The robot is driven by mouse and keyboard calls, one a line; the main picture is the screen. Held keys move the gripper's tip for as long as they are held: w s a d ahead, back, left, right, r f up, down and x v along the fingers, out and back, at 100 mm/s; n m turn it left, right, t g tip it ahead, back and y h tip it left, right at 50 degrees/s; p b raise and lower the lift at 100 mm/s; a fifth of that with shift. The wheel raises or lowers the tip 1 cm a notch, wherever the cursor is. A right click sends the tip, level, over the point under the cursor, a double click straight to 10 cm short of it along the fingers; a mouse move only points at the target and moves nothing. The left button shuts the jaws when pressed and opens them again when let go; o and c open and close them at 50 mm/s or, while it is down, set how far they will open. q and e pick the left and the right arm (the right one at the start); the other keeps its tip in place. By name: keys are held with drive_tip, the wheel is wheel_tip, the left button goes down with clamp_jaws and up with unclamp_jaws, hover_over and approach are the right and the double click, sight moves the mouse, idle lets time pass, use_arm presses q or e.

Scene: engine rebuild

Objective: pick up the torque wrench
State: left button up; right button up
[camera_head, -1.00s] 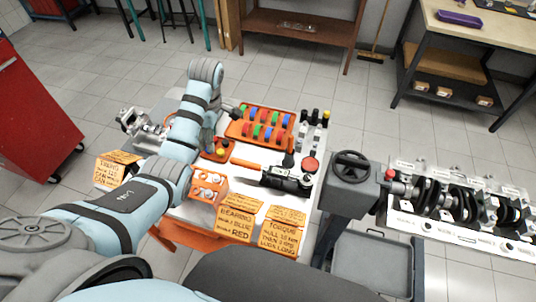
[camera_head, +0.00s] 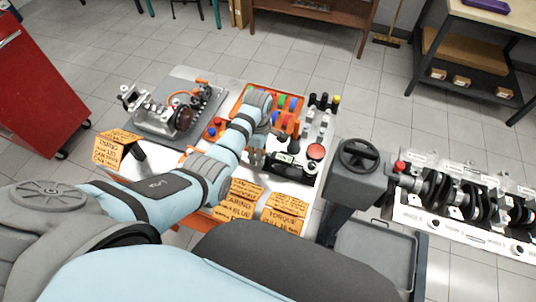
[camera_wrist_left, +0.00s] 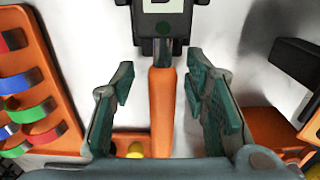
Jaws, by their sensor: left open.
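The torque wrench shows in the left wrist view as an orange handle (camera_wrist_left: 162,115) with a short dark shaft. The shaft runs up to a black block with a pale panel (camera_wrist_left: 178,18); I cannot tell whether they are joined. In the head view my arm hides the orange handle. My left gripper (camera_wrist_left: 160,78) is open, with one finger on each side of the handle and visible gaps to both. It also shows in the head view (camera_head: 257,158), pointing down over the table beside the black device (camera_head: 285,162). My right gripper is not in view.
An orange rack with coloured rings (camera_wrist_left: 28,100) stands close on the left in the wrist view. Orange note cards (camera_head: 240,195) line the table's front edge. An engine assembly (camera_head: 170,112) sits at the table's left. A grey stand with a handwheel (camera_head: 358,170) is to the right.

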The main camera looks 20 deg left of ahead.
use_arm(q)
drive_tip(key=shift+s+a+f, duration=0.1)
drive_tip(key=shift+f, duration=0.1)
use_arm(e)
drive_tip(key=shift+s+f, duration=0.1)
use_arm(q)
drive_tip(key=shift+c, duration=0.9)
clamp_jaws()
drive_tip(key=shift+r, duration=0.2)
